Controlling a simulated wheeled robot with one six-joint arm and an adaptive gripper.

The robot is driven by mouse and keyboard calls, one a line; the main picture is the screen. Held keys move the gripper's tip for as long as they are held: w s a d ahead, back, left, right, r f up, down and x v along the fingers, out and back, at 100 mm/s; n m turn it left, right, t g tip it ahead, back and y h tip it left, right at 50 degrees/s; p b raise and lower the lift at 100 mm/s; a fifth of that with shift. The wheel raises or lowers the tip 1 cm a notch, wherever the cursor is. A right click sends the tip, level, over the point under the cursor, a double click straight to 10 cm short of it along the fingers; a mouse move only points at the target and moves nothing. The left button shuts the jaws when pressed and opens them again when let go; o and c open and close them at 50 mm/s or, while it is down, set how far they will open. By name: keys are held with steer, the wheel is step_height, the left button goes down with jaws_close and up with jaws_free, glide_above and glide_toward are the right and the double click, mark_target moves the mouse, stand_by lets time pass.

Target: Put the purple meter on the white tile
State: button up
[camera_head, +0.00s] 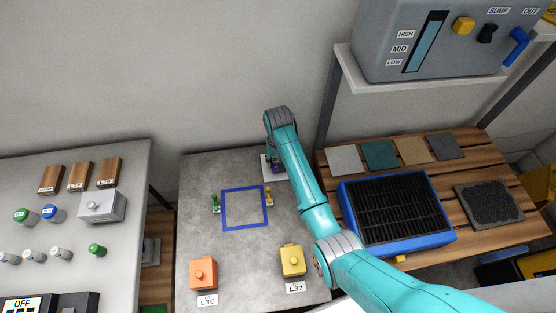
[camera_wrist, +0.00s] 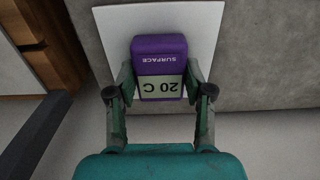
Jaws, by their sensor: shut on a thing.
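The purple meter (camera_wrist: 159,55) shows in the wrist view with a "SURFACE" label and a pale "20 C" display. My gripper (camera_wrist: 159,88) has one finger on each side of the meter and is shut on it. The white tile (camera_wrist: 207,22) lies behind and under the meter in the wrist view. I cannot tell whether the meter touches the tile. In the head view the tile (camera_head: 266,177) shows at the back right of the grey table, and my arm hides most of it and the meter.
An orange block (camera_head: 203,273) and a yellow block (camera_head: 292,261) stand in front. A blue-framed black grille (camera_head: 436,243) is right of my arm.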

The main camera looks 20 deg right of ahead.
steer(key=shift+f, duration=0.15)
steer(key=o, duration=1.2)
step_height(320, 180, up, 12)
steer(key=shift+s, duration=0.1)
